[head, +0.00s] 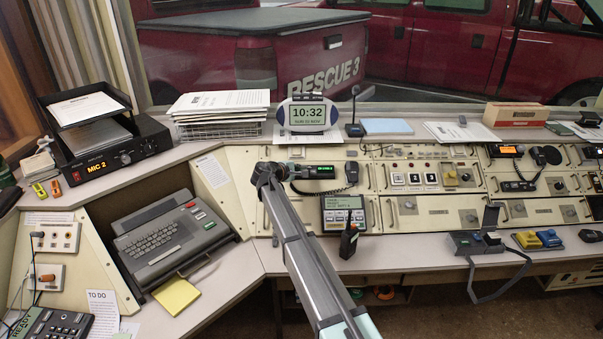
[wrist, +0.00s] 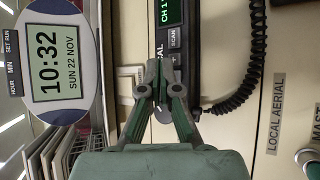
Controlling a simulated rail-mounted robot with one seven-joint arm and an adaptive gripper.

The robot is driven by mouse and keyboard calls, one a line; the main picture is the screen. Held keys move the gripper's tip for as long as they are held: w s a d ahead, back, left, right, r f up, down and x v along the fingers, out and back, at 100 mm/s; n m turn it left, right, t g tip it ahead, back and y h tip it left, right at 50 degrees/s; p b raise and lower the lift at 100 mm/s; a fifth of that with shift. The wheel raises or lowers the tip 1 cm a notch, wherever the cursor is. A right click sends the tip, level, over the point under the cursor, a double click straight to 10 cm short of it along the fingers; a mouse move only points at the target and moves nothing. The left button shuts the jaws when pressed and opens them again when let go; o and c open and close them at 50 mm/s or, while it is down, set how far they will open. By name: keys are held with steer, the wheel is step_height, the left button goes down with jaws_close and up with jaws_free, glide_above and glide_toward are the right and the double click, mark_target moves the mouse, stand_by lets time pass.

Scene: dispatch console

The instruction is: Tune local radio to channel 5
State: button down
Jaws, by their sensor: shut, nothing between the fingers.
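The local radio (head: 313,171) is a slim dark unit with a lit green display on the upper console panel in the head view. In the wrist view the radio (wrist: 174,40) stands on its side, its green display cut by the top edge and starting "CH 1". A SCAN button (wrist: 174,38) and a "+" button (wrist: 174,60) show near the fingertips; part of the lettering is hidden. My gripper (wrist: 157,72) is shut and empty, its tips at the radio's near end. I cannot tell if they touch it. In the head view my gripper (head: 277,172) is left of the display.
A clock (head: 308,112) reading 10:32 stands just above the radio. A coiled handset cord (wrist: 240,85) hangs beside the radio. Papers in a wire tray (head: 220,120) lie to the left.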

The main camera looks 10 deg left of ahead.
steer(key=shift+w+f, duration=0.1)
steer(key=shift+f, duration=0.05)
steer(key=shift+w+f+b, duration=0.15)
steer(key=shift+f+b, duration=0.1)
steer(key=shift+b, duration=0.1)
steer(key=shift+w+f, duration=0.15)
stand_by(0.8)
steer(key=shift+s+r, duration=0.4)
steer(key=shift+r, duration=0.15)
steer(key=shift+r, duration=0.15)
steer(key=s+r, duration=0.1)
steer(key=r, duration=0.1)
steer(key=s+r+p, duration=0.1)
steer(key=r, duration=0.1)
steer(key=shift+s+d, duration=0.2)
steer(key=shift+s, duration=0.15)
steer(key=shift+d, duration=0.1)
stand_by(1.8)
